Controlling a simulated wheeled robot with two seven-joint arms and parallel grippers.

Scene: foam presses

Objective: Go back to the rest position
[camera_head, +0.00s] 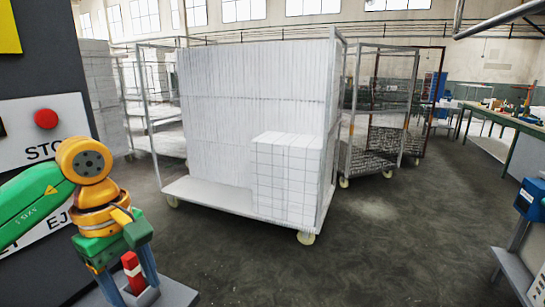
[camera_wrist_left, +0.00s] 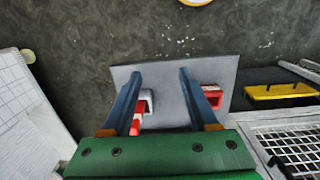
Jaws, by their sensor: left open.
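My left gripper (camera_head: 132,285) comes in from the left in the head view, pointing down, beside a dark panel. Its two blue fingers stand apart and look empty. In the left wrist view the open fingers (camera_wrist_left: 160,73) reach over a grey plate (camera_wrist_left: 170,72). A red-and-white part (camera_wrist_left: 139,118) shows close to one finger, and a red block-like part (camera_wrist_left: 212,96) lies by the other. In the head view a red part (camera_head: 132,270) shows between the fingers; I cannot tell whether they touch it. My right gripper is not in view.
The dark panel with a red stop button (camera_head: 46,118) stands close at the left. A wheeled cart (camera_head: 220,201) with stacked white foam blocks stands ahead; more carts are behind it. A green table (camera_head: 510,121) is at the right. The floor (camera_head: 370,245) in front is clear.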

